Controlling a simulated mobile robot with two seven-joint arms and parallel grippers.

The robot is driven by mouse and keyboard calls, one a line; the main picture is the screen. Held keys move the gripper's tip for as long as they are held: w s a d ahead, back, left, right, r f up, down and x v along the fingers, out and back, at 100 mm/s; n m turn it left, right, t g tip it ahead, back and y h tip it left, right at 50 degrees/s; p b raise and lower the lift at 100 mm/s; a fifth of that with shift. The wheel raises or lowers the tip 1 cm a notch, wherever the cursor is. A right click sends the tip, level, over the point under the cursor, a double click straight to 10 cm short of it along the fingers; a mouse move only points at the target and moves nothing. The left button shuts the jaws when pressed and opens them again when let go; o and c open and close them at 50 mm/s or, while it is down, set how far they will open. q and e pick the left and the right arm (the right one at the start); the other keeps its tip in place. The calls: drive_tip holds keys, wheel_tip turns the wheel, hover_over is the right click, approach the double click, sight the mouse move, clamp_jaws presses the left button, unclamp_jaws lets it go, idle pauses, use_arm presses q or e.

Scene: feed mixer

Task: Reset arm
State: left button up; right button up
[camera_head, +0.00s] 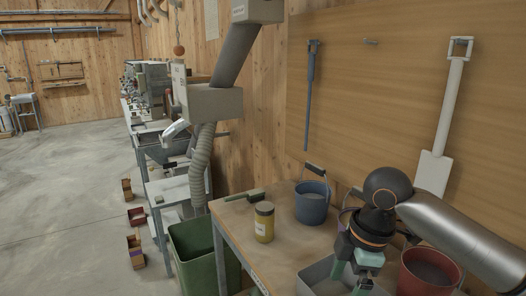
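My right arm comes in from the right side, silver and black. My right gripper (351,277) points down over the grey tray (316,274) at the front of the wooden workbench (285,246). Its two green fingertips stand apart, and I see nothing held between them. The lower ends of the fingers are close to the bottom edge of the picture, so whether they touch the tray is unclear. My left gripper is not in view.
A blue bucket (312,207), a yellow jar (264,224) and a green-handled brush (244,195) are on the bench. A red bucket (414,284) is partly hidden behind my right arm. A green bin (190,240) stands left of the bench. A white shovel (437,165) hangs on the wall.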

drive_tip(key=s+a+f+m+t+y, duration=0.1)
drive_tip(key=a+f+m+t+y, duration=0.3)
drive_tip(key=f, duration=0.7)
drive_tip(key=s+a+f+m+t+y, duration=0.1)
drive_tip(key=a+f+m, duration=0.4)
drive_tip(key=f, duration=0.6)
drive_tip(key=s+d+f+m+t+h, duration=0.2)
drive_tip(key=s+d+f, duration=0.3)
drive_tip(key=s, duration=0.3)
drive_tip(key=s+d+f+m+t+h, duration=0.1)
drive_tip(key=s+d+f+m+h, duration=0.1)
drive_tip(key=s+d+f+m, duration=0.2)
drive_tip(key=s+d+f, duration=0.2)
drive_tip(key=s+f, duration=0.1)
drive_tip(key=s, duration=0.1)
drive_tip(key=shift+d+t+h, duration=0.3)
drive_tip(key=shift+t, duration=0.1)
drive_tip(key=shift+f, duration=0.1)
